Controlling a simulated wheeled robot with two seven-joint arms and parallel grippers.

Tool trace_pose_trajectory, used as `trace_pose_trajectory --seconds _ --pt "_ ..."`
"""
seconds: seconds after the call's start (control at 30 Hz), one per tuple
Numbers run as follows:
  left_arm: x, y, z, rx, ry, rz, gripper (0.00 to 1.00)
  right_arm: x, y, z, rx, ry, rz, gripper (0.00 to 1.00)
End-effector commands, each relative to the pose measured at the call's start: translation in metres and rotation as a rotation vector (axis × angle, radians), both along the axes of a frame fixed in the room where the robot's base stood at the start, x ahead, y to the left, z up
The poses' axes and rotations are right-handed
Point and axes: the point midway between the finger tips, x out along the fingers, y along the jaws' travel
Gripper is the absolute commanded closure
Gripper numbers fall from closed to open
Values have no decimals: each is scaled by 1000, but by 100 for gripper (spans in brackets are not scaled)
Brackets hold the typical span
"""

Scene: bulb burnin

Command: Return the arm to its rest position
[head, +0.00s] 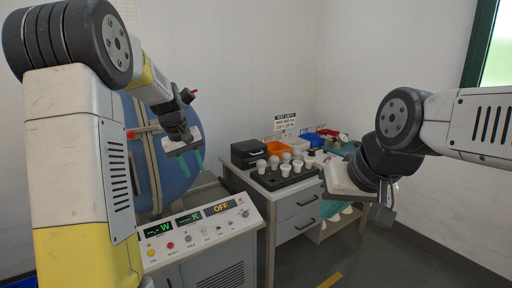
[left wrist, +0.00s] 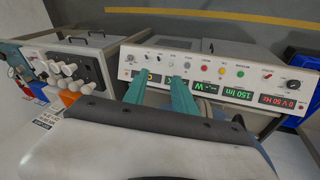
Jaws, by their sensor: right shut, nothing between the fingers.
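My left gripper (head: 197,161) hangs in front of the blue rounded housing (head: 178,172), above the control console (head: 205,228). In the left wrist view its two teal fingers (left wrist: 158,80) stand apart with nothing visible between them. My right gripper (head: 340,214) is at the right, in front of the bench, pointing down and to the left. Its teal fingers are shut with nothing seen in them, and the wrist partly hides them. Both arms are raised clear of the bench and console.
A bench (head: 298,208) with drawers carries a black tray (head: 268,182) of several white bulbs, a black box (head: 248,152), and orange (head: 279,147), white, blue and red bins. The console display reads "OFF". Open floor lies in front of the bench.

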Motion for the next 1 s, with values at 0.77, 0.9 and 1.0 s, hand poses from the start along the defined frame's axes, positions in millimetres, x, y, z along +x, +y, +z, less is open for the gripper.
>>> trace_pose_trajectory --seconds 0.77,0.9,1.0 --pt "-291 -59 59 135 -307 -396 67 0 0 0 0 0 0 100" --pt "-299 -60 55 146 -315 -410 67 0 0 0 0 0 0 100" --pt "-299 -60 55 146 -315 -410 67 0 0 0 0 0 0 100"
